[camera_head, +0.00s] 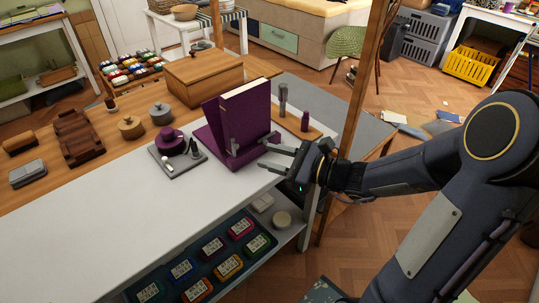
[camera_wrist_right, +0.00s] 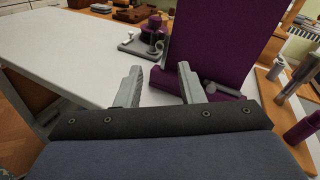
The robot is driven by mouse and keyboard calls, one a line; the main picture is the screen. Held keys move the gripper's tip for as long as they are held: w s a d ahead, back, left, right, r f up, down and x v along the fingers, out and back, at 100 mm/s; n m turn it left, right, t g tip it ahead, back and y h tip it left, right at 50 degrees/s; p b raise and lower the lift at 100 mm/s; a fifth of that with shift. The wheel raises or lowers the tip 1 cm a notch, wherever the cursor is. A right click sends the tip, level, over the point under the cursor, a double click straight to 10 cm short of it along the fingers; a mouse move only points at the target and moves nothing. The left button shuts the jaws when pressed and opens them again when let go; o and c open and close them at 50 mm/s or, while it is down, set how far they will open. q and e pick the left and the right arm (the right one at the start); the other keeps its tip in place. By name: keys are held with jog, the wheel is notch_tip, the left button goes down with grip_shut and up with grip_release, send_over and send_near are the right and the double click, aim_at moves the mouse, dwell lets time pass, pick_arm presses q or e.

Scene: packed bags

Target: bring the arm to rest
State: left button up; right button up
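My right gripper (camera_head: 272,156) is open and empty just in front of a purple book (camera_head: 245,118) standing on a purple stand (camera_head: 222,141) on the white table. I cannot tell whether a finger touches the stand. My right arm reaches in from the right. My left gripper is not in view.
A grey tray (camera_head: 168,172) with a purple cup (camera_head: 170,141) lies left of the book. A wooden tray (camera_head: 296,128) with small bottles is to its right. A wooden box (camera_head: 204,76) stands behind. The table's front left (camera_head: 90,240) is clear. Coloured boxes fill a shelf below.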

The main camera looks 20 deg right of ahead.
jog(key=s+a+r+n+g+p, duration=0.3)
jog(key=s+r+n+g, duration=0.1)
jog(key=s+n, duration=0.3)
jog(key=s+a+r+n+g+p, duration=0.3)
jog(key=s+a+r+n+p, duration=0.1)
jog(key=s+n, duration=0.3)
jog(key=s+d+n+h+p, duration=0.3)
jog(key=s+d+n+h, duration=0.4)
jog(key=n, duration=0.2)
jog(key=shift+s+d+r+h+p, duration=0.2)
jog(key=shift+d+r+h+p, duration=0.1)
jog(key=shift+r+p, duration=0.15)
